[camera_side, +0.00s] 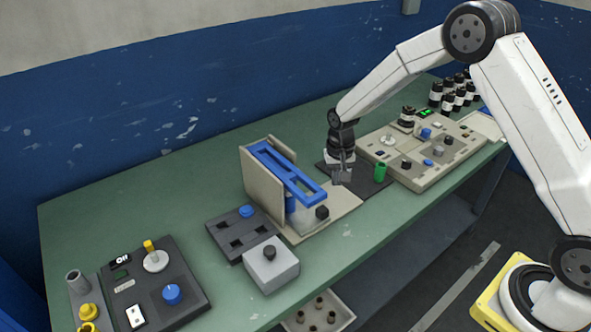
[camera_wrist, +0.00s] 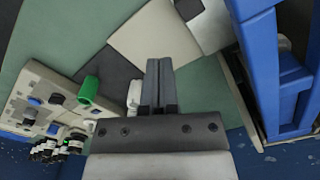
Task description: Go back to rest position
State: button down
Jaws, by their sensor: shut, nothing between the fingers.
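My gripper (camera_side: 342,177) is shut and empty. In the side view it points down above the bench, over the gap between the blue-topped wrapper fixture (camera_side: 285,172) and the beige control panel (camera_side: 422,150). In the wrist view its two grey fingers (camera_wrist: 159,72) are together, with nothing between them. A green cylinder (camera_side: 380,171) stands on a dark mat (camera_side: 362,186) just right of my gripper. The cylinder also shows in the wrist view (camera_wrist: 89,91), left of the fingers.
Several black-and-white bottles (camera_side: 455,92) stand at the bench's far end. A grey box with a black knob (camera_side: 271,266) and a dark switch panel (camera_side: 150,285) are at the near left. The blue wall (camera_side: 150,110) runs behind the green bench (camera_side: 85,222). A bin (camera_side: 330,310) sits below.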

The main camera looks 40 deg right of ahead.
jog(key=shift+s+r, duration=0.1)
jog(key=s+a+r+n+t, duration=0.1)
jog(key=s+r+n, duration=0.2)
jog(key=s, duration=0.7)
jog(key=s+a+r+n+t, duration=0.1)
jog(key=s+r+n, duration=0.2)
jog(key=s+r, duration=0.3)
jog(key=s, duration=0.4)
jog(key=shift+s+a+t, duration=0.25)
jog(key=shift+t, duration=0.05)
